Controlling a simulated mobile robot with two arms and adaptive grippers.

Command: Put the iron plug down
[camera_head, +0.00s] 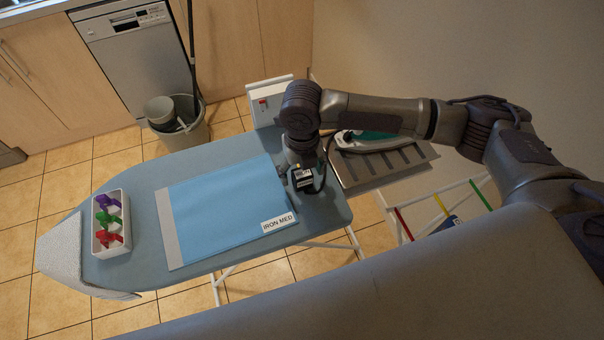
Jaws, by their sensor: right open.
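My right gripper (302,182) points down over the right end of the ironing board (142,190), beside the right edge of the folded blue cloth. It is open. The gripper body hides most of its fingertips and what lies beneath them. I cannot make out the iron plug; it may be hidden there. The iron (368,138), with a teal part showing, sits on the slotted metal rest to the right, partly behind my right arm. A dark cord loops near the iron and my wrist. My left gripper is not in view.
A white socket box (268,103) with a red switch stands at the board's back edge. The blue cloth (225,205) carries an "IRON MED" label. A white tray (98,240) of coloured clips sits left. A bucket (190,132) stands on the floor behind.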

